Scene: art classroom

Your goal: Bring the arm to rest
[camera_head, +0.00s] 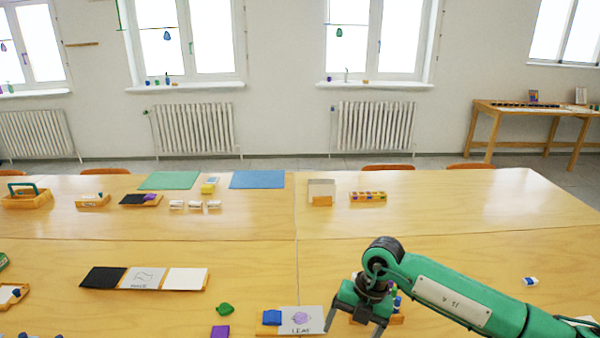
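My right arm, green with a pale label plate, reaches in from the lower right. Its gripper (354,330) points down at the bottom of the view, with its two fingers apart and nothing visible held between them. It is just right of a white card (314,319) marked LEAF with a purple drawing. A small wooden holder (397,320) with small blue and green items is partly hidden behind the gripper. My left gripper is not in view.
A three-panel board (144,278) lies farther left. A small white-and-blue item (530,281) lies at right. The table's middle right is mostly clear.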

